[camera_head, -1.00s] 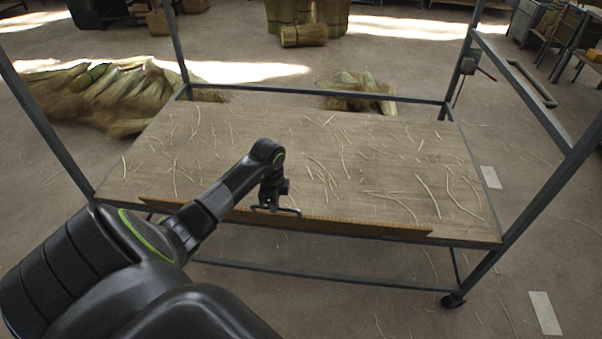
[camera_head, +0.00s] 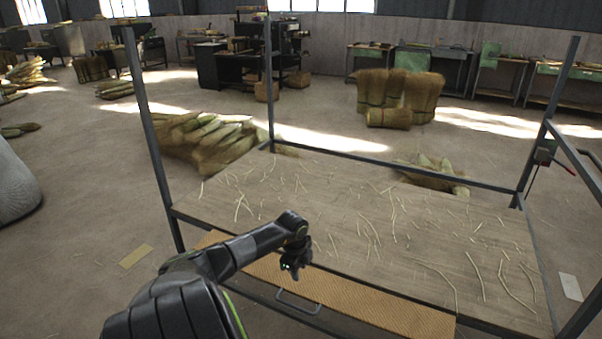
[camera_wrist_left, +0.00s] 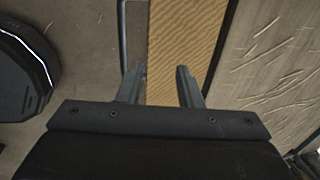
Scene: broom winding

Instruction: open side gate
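The side gate is a tan wooden panel (camera_head: 355,297) along the near long side of the cart. Its broad face shows, slanting outward and down from the tabletop edge. A grey bar handle (camera_head: 298,303) is on its outer edge. My left gripper (camera_head: 294,270) is above the panel, just beyond the handle in the head view. In the left wrist view, its two fingers (camera_wrist_left: 160,85) are apart with the panel (camera_wrist_left: 180,40) behind the gap. The handle (camera_wrist_left: 123,35) runs near the left finger, outside the gap; contact is unclear. My right gripper is out of view.
The cart's wooden tabletop (camera_head: 400,225) is strewn with loose straws. Grey corner posts (camera_head: 150,140) rise around it. Broom bundles (camera_head: 205,140) lie on the floor behind it. Open floor is at the left.

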